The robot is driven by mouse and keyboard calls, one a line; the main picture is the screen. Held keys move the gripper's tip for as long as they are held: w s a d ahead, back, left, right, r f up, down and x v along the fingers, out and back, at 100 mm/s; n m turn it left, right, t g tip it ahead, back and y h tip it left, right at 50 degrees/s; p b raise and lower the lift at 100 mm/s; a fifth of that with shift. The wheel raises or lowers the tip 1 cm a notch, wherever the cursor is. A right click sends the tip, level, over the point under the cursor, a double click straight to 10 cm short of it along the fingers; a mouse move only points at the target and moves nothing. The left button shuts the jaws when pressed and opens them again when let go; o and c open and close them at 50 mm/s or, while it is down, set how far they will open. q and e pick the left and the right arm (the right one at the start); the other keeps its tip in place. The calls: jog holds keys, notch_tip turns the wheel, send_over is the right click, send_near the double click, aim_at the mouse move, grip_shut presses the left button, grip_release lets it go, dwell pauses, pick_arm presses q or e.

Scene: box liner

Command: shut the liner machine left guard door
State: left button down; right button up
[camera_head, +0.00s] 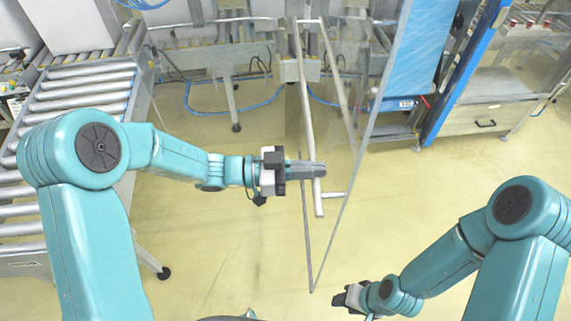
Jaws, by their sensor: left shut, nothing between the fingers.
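The liner machine's left guard door (346,215) is a clear panel with a thin dark edge, seen nearly edge-on in the middle of the view. It stands out from the machine towards me, swung open. A pale vertical bar handle (305,110) runs along it. My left gripper (322,170) is shut and empty, its fingers overlapping the lower part of the bar in the picture; I cannot tell if they touch it. My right gripper (345,299) is low at the bottom centre, apart from the door; its fingers are too small and turned to read.
A roller conveyor (80,95) runs along the left, beside my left arm. The machine's frame (222,60) with blue hoses stands behind. A blue post (465,75) and a grey drawer cabinet (480,124) are at the right. The yellow floor between is clear.

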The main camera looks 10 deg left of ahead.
aim_at(341, 170)
pick_arm(q)
jog(key=shift+w+d, duration=0.15)
jog(key=shift+d, duration=0.55)
jog(key=shift+d+r, duration=0.1)
jog(key=shift+d, duration=0.6)
jog(key=shift+w, duration=0.15)
jog(key=shift+d, duration=0.1)
